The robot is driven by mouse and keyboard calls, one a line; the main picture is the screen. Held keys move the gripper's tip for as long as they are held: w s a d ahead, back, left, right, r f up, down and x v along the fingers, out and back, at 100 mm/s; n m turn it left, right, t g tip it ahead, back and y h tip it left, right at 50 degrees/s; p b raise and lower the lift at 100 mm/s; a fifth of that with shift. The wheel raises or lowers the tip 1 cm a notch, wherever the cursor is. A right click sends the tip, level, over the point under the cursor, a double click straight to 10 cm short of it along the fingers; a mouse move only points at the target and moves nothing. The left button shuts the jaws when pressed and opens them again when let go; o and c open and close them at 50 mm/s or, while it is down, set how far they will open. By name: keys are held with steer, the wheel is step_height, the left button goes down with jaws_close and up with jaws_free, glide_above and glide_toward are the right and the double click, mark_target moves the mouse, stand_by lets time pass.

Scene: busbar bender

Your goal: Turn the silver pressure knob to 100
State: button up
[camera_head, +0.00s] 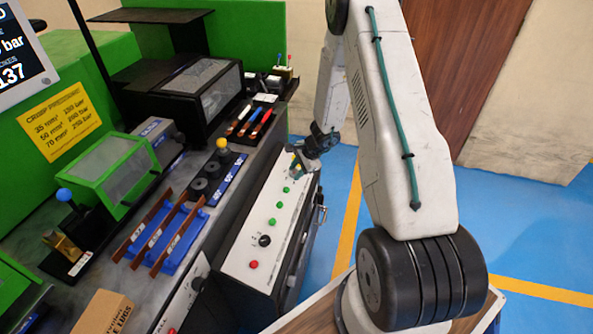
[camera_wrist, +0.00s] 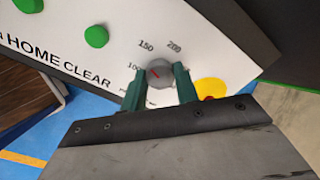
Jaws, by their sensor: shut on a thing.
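The silver pressure knob (camera_wrist: 160,73) is on the white control panel in the wrist view. Its short red pointer mark sits on the left part of its face, near the side of the printed "100". Labels "150" and "200" stand above the knob. My gripper (camera_wrist: 159,80) is shut on the knob, with one green finger on its left and one on its right. The lower dial print is partly hidden by the fingers. In the head view, my gripper (camera_head: 304,162) is at the far end of the white panel (camera_head: 250,238), and the knob cannot be made out.
Green buttons (camera_wrist: 96,37) lie left of the knob; a yellow disc (camera_wrist: 209,88) with a red part, half hidden, lies right. A yellow pressure sign (camera_head: 59,121) and a screen (camera_head: 20,50) reading "137" are at left. Blue floor is open right of the panel.

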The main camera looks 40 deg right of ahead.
steer(key=n, duration=0.5)
steer(key=shift+n, duration=2.4)
steer(key=o, duration=1)
steer(key=shift+r, duration=0.1)
steer(key=v, duration=0.7)
steer(key=shift+s+r, duration=0.1)
steer(key=shift+r, duration=0.2)
steer(key=shift+d, duration=0.1)
